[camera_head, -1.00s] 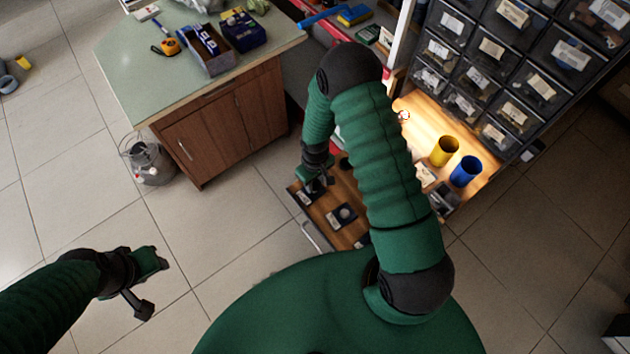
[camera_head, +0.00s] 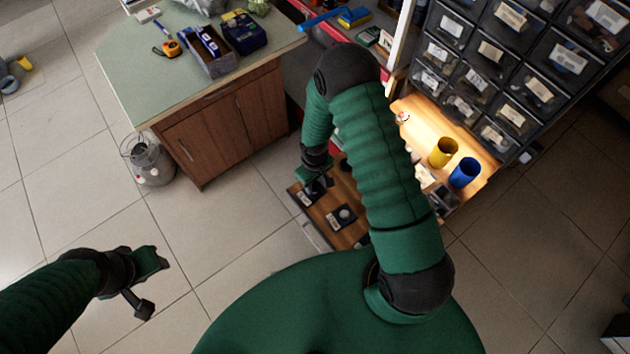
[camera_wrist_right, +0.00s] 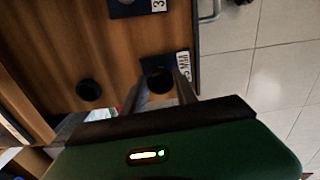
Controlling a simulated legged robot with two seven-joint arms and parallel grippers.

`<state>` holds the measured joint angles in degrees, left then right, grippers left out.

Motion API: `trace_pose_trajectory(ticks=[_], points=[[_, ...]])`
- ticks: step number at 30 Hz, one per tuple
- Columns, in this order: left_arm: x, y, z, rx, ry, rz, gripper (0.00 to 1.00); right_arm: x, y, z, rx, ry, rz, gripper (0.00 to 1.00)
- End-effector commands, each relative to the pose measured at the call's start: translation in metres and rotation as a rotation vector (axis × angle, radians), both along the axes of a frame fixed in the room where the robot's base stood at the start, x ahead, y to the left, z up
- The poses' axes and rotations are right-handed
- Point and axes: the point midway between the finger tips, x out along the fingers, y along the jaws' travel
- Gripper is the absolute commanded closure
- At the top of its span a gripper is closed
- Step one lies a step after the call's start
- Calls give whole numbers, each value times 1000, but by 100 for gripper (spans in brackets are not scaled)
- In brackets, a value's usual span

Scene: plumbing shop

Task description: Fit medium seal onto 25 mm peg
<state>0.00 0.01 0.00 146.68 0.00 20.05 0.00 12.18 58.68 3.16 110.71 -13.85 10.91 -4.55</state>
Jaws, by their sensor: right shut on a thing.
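My right gripper (camera_head: 318,186) is low over the wooden board, at its left plate (camera_head: 304,198). In the right wrist view its fingers (camera_wrist_right: 158,88) are shut on a dark round piece (camera_wrist_right: 157,79), which looks like the medium seal. That piece is right over a dark plate with a white label (camera_wrist_right: 182,66), partly readable. Any peg under it is hidden, so I cannot tell whether the piece is around a peg. A second plate (camera_head: 342,216) with a dark round part lies to the right. My left gripper (camera_head: 150,286) is open and empty above the floor.
Another black round piece (camera_wrist_right: 89,90) sits on the board in the right wrist view. A yellow cup (camera_head: 443,152) and a blue cup (camera_head: 464,172) stand on the lit bench beside the drawer rack (camera_head: 490,50). A wooden cabinet (camera_head: 225,125) stands at the left.

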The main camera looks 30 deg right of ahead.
Motion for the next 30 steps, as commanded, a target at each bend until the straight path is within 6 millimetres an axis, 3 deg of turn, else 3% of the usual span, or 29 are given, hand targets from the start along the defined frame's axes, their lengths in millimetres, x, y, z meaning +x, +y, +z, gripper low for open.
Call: trace_pose_trajectory(ticks=[30], points=[[0, 0, -10, 0, 0, 0, 61, 0, 0, -15, 0, 0, -1, 100]])
